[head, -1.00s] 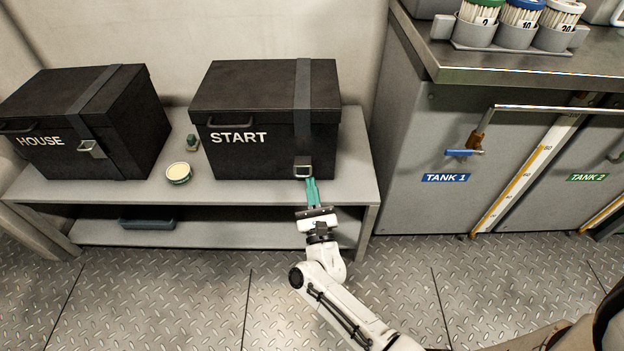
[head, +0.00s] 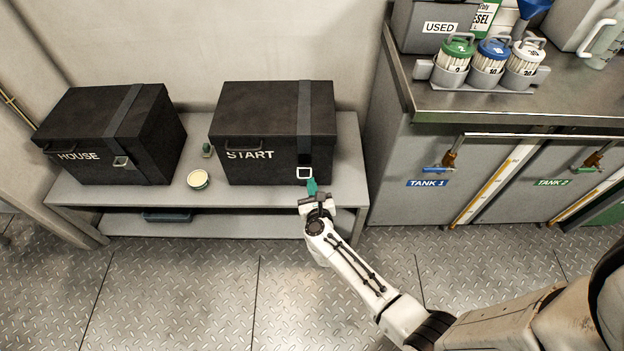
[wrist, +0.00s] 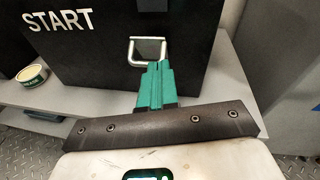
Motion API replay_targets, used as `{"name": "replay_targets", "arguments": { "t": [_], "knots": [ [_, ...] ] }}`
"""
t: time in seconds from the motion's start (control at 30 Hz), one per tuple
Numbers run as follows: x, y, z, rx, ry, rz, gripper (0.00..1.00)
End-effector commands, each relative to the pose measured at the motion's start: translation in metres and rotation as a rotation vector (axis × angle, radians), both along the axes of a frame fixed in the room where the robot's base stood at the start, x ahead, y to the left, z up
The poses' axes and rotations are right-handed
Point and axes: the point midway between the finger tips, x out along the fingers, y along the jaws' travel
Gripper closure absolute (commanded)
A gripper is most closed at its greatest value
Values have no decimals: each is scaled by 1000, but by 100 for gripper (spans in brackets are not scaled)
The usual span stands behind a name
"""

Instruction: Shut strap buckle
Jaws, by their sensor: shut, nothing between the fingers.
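The black START box (head: 260,165) stands on the grey shelf bench, with a dark strap (head: 304,110) running over its lid and down the front. The strap's metal buckle (head: 304,172) hangs low on the box's front. In the wrist view the buckle (wrist: 147,52) is a square wire loop standing out from the box front. My gripper (head: 312,188) has green fingers pressed together with nothing between them. In the wrist view the gripper (wrist: 156,66) has its fingertips at the loop's lower edge; whether they touch it I cannot tell.
The black HOUSE box (head: 115,165) with its own strap and buckle stands to the left. A small round tin (head: 198,180) and a small green object (head: 207,151) sit between the boxes. The TANK 1 cabinet (head: 400,200) is close on the right. The bench (head: 345,150) has little free edge.

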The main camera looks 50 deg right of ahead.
Motion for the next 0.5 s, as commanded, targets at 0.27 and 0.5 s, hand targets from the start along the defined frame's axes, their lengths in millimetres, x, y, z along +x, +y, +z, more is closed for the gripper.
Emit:
{"name": "replay_targets", "arguments": {
  "t": [0.27, 0.5],
  "knots": [
    [2, -5, 14, 82, 62, -3, 100],
    [5, -7, 19, 89, 71, 0, 100]
  ]
}}
